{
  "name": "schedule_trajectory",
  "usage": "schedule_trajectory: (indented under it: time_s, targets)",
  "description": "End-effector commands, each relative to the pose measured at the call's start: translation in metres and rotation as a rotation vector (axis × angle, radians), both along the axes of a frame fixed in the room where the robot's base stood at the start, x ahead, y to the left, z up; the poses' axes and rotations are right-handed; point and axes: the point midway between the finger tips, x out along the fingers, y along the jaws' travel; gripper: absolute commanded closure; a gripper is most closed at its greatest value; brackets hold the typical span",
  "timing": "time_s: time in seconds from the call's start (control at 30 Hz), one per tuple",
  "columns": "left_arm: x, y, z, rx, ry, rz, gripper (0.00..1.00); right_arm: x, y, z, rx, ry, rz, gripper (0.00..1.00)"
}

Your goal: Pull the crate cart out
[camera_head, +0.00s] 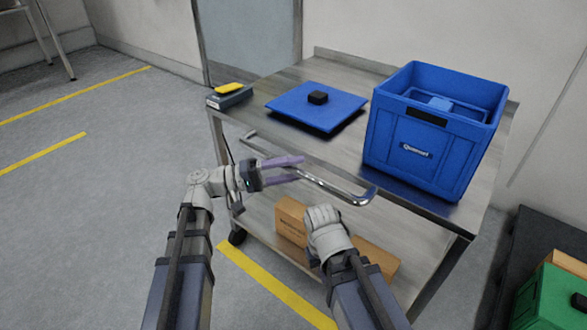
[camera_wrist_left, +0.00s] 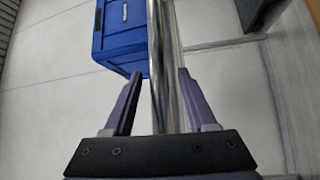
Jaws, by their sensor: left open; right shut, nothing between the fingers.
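The crate cart (camera_head: 340,75) is a steel two-shelf cart against the wall, with a shiny bar handle (camera_head: 335,188) along its near side. A blue crate (camera_head: 425,135) stands on its top right. My left gripper (camera_head: 300,166) is open at the handle; in the left wrist view the handle bar (camera_wrist_left: 163,60) runs between its two purple fingers (camera_wrist_left: 157,82), which are apart from each other. My right gripper (camera_head: 322,222) is shut and empty below the handle, in front of the lower shelf; its fingers are largely hidden by its wrist.
A blue lid (camera_head: 295,108) with a black block and a grey box with a yellow top (camera_head: 229,93) lie on the cart's top. Cardboard boxes (camera_head: 291,218) sit on the lower shelf. A green crate (camera_head: 556,296) is at lower right.

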Motion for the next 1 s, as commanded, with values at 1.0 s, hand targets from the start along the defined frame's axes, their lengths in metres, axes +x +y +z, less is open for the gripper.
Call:
schedule_trajectory:
  time_s: [1.0]
  targets:
    - [-0.011,0.076,-0.011,0.000,0.000,0.000,0.43,0.000,0.000,-0.011,0.000,0.000,-0.003,1.00]
